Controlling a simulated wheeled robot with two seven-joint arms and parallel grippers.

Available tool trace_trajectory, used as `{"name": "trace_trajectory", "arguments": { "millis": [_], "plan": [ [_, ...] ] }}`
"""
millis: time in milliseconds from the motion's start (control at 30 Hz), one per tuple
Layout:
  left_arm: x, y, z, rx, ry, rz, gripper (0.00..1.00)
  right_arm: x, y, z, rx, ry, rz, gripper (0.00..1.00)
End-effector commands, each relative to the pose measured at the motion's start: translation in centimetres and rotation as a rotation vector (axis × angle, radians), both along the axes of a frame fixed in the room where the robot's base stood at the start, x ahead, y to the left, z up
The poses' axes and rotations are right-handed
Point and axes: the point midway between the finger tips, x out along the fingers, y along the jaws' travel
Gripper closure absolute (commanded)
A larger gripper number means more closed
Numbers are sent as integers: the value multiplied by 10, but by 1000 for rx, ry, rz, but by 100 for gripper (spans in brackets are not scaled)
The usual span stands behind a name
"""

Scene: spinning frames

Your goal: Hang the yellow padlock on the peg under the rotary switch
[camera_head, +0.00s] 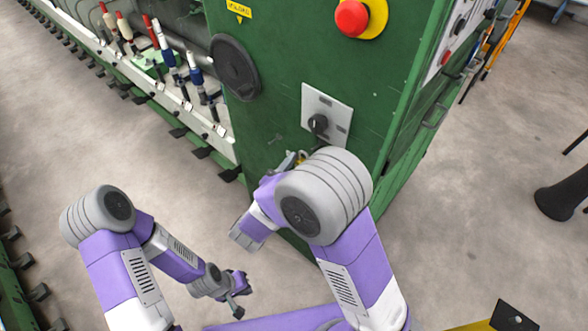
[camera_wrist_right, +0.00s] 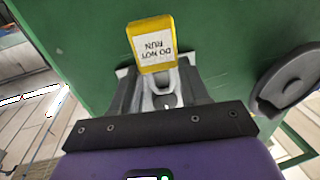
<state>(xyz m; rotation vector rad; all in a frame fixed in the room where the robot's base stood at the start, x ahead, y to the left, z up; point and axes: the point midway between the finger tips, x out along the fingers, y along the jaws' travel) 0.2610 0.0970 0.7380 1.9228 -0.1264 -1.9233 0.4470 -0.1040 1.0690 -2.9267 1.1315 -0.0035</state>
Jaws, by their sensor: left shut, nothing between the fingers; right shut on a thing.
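The yellow padlock (camera_wrist_right: 150,36) with a white "DO NOT RUN" label is in the right wrist view. My right gripper (camera_wrist_right: 165,85) is shut on its grey shackle end, and the yellow body points away from the wrist. In the head view my right gripper (camera_head: 290,161) is mostly hidden by my own arm, just below the rotary switch. The black rotary switch (camera_head: 318,123) sits on a light plate (camera_head: 340,115) on the green machine. I cannot make out the peg; my arm covers the area under the switch. My left gripper (camera_head: 236,297) is shut and empty, low and away from the machine.
The green machine's end panel (camera_head: 290,75) carries a red button (camera_head: 351,18) and a round black cover (camera_head: 235,67). Spindles with bobbins (camera_head: 168,58) line the left side. The floor (camera_head: 490,150) on the right is mostly clear, with a black stand (camera_head: 562,200).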

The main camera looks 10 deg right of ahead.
Motion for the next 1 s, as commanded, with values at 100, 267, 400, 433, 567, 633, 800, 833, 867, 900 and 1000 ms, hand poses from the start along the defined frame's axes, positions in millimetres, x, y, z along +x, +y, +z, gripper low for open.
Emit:
{"name": "trace_trajectory", "arguments": {
  "millis": [100,267,400,433,567,633,800,833,867,900,1000],
  "plan": [
    [0,0,-1,0,0,0,100,5,-6,-1,0,0,-3,92],
    [0,0,-2,0,0,0,100,11,-14,-2,0,0,-2,92],
    [0,0,-2,0,0,0,100,16,-21,-2,-1,-1,-2,92],
    [0,0,-2,0,0,0,100,17,-22,-3,-1,-1,-2,92],
    [0,0,-3,0,0,0,100,21,-28,-3,0,-1,-2,92],
    [0,0,-3,0,0,0,100,24,-32,-3,0,-1,-2,92],
    [0,0,-6,0,0,0,100,29,-38,-8,-1,-1,-1,92],
    [0,0,-7,0,0,0,100,30,-39,-8,-1,-1,-1,92],
    [0,0,-7,0,0,0,100,31,-40,-9,-1,-1,-1,92],
    [0,0,-8,0,0,0,100,32,-41,-10,-1,-1,-1,92],
    [0,0,-9,0,0,0,100,33,-43,-13,0,0,-1,92]
  ]
}}
